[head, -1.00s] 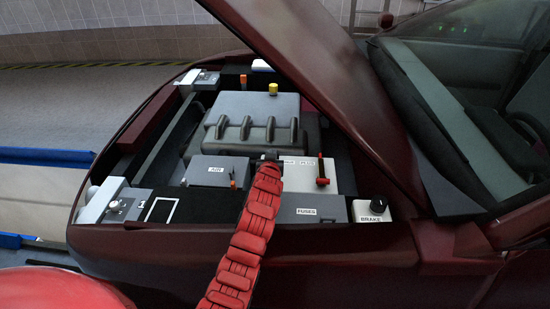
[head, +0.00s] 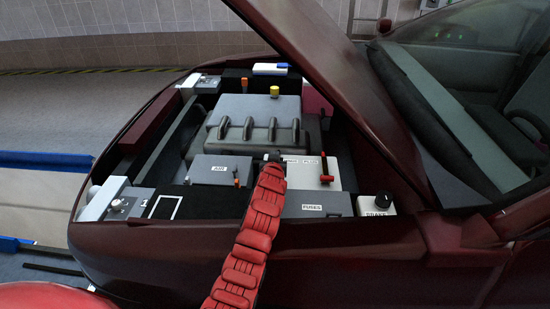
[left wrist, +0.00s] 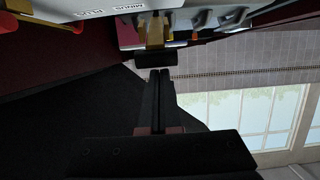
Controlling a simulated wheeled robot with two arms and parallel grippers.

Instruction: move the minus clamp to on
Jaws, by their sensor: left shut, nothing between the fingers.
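The white battery box (head: 343,176) sits in the open engine bay, with the red plus clamp (head: 323,165) upright at its right. My left gripper (head: 268,158) is at the box's left end, over the minus side, and hides part of the MINUS label and most of what is there. In the left wrist view, the shut, empty fingers (left wrist: 160,77) point at a dark block (left wrist: 155,61), which seems to be the minus clamp's handle; whether they touch it I cannot tell. The MINUS PLUS label (left wrist: 95,11) shows upside down above. My right gripper is out of view.
The AIR box (head: 213,172) stands left of the battery, the engine cover (head: 250,115) behind. The FUSES box (head: 310,208) and BRAKE cap (head: 377,203) lie in front and right. The raised hood (head: 330,75) slants overhead on the right.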

